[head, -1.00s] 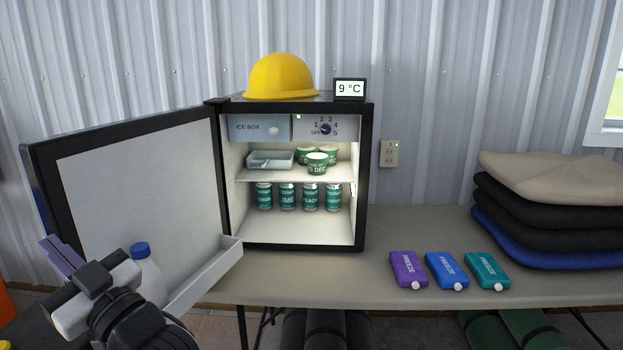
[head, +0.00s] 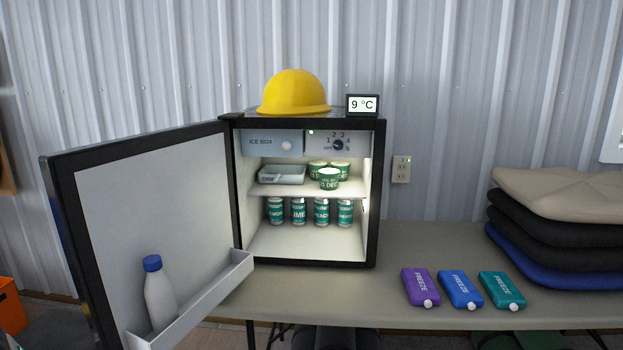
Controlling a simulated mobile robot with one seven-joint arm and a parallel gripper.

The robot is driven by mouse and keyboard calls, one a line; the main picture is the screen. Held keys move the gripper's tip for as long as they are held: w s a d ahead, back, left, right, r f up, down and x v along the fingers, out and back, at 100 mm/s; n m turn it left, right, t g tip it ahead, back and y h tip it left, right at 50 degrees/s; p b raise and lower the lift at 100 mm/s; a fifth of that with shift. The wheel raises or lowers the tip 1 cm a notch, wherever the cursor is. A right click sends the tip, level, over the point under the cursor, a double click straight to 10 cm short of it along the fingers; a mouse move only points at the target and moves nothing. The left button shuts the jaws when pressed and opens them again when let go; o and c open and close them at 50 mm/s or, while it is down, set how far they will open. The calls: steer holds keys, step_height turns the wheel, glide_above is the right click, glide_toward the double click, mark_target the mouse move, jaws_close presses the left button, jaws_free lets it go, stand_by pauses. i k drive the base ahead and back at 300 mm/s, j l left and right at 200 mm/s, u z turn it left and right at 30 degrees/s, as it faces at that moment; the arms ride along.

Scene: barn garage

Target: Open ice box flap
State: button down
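The ice box flap (head: 262,144) is a grey panel marked ICE BOX at the upper left inside the small fridge (head: 376,190). It is shut, and a round white knob (head: 286,146) sits at its right side. The fridge door (head: 150,205) stands wide open to the left, with a white bottle with a blue cap (head: 159,295) in its door shelf (head: 205,297). My gripper is not in the head view now.
A control dial (head: 337,145) is right of the flap. Below are a grey tray (head: 282,175), green tubs (head: 328,179) and several cans (head: 298,212). Freeze packs (head: 460,289) and folded cloths (head: 555,235) lie on the table (head: 395,245). A yellow helmet (head: 293,92) sits on top.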

mark_target(255, 143)
steer(key=i+l, duration=0.15)
steer(key=i, duration=0.25)
steer(key=i+l, duration=0.2)
steer(key=i, duration=0.2)
steer(key=i+l, duration=0.15)
steer(key=i, duration=0.25)
